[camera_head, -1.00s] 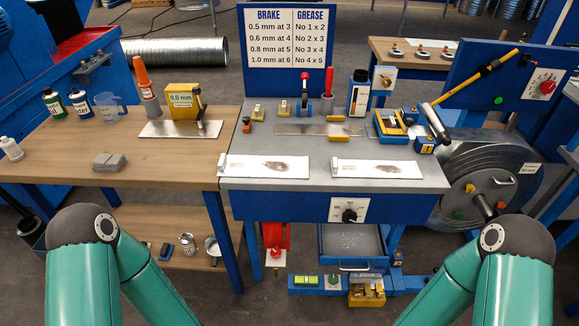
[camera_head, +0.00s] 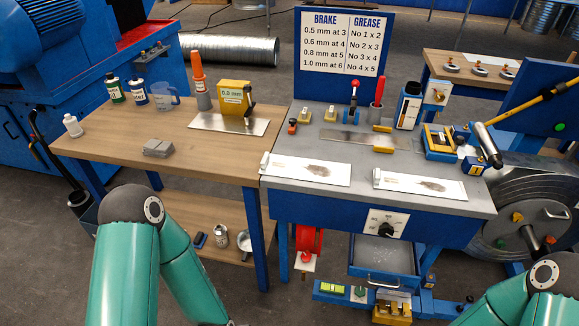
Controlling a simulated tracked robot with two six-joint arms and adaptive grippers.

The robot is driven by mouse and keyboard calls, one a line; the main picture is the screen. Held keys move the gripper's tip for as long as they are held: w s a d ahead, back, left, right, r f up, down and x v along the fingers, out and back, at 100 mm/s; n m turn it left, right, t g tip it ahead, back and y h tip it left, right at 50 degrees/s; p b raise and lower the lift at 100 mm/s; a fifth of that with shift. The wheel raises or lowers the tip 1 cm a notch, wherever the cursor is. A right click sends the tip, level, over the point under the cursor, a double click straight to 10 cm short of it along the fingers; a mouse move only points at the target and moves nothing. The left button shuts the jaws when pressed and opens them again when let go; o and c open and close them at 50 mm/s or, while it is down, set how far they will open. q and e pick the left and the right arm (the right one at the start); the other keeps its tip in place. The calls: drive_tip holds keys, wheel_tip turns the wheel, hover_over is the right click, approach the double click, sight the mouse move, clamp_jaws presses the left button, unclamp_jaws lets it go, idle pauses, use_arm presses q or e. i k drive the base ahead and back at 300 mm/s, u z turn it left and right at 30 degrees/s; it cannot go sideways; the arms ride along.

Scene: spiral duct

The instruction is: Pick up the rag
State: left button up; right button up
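A folded grey cloth, which looks like the rag (camera_head: 158,148), lies on the wooden table (camera_head: 110,140) near its front edge, left of the middle. My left arm is in front of the table, below the rag, and its gripper is not visible. My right arm is at the lower right corner, and its gripper is not visible either. Nothing covers the rag.
A white bottle (camera_head: 72,125) stands left of the rag. A grey workbench (camera_head: 290,205) with white sheets adjoins on the right. Bare wood surrounds the rag.

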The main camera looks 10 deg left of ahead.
sight(154, 147)
drive_tip(key=z, duration=0.7)
drive_tip(key=i, duration=0.15)
drive_tip(key=u, duration=2)
